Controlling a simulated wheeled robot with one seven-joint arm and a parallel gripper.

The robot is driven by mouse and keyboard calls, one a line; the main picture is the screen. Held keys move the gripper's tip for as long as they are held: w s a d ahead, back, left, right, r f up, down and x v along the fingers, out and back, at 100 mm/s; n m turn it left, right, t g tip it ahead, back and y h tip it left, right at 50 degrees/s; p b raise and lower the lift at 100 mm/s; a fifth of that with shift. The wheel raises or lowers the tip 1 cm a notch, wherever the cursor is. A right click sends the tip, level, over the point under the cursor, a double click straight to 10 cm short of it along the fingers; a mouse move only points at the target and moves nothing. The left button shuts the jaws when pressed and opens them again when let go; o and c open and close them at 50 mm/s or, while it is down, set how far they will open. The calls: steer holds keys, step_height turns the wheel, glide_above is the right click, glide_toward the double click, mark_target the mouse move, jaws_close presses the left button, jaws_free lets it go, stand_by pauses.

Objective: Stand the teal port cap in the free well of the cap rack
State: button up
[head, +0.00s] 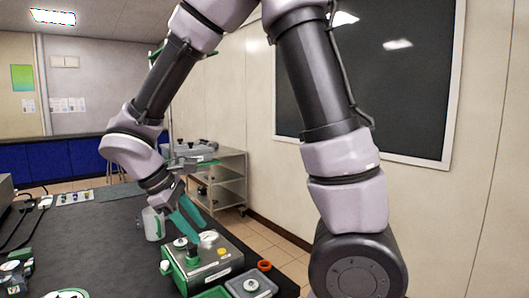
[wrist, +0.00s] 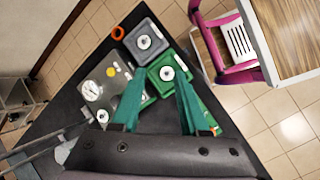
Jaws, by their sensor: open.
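My gripper (head: 190,228) has teal fingers pointing down above the dark table, just behind the grey-green device. In the wrist view my gripper (wrist: 158,78) is open, its fingers spread apart with nothing seen held between them. I cannot make out the teal port cap for certain in either view. A pale strip (head: 75,198) with several small coloured pieces lies at the table's far left; it may be the cap rack, but its wells are too small to tell.
The grey-green device (head: 225,268) has a gauge and yellow button. A green box (wrist: 158,89) and grey box (wrist: 134,33) stand close by, with an orange ring (wrist: 118,33). A white jug (head: 153,224) stands behind the device. The table's far middle (head: 105,225) looks clear.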

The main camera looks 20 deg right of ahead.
steer(key=s+d+r+m+t+y, duration=0.3)
steer(key=d+r+m+t+y, duration=0.3)
steer(key=d+r+m, duration=1)
step_height(320, 180, up, 2)
steer(key=shift+r+y, duration=0.15)
steer(key=shift+y, duration=0.85)
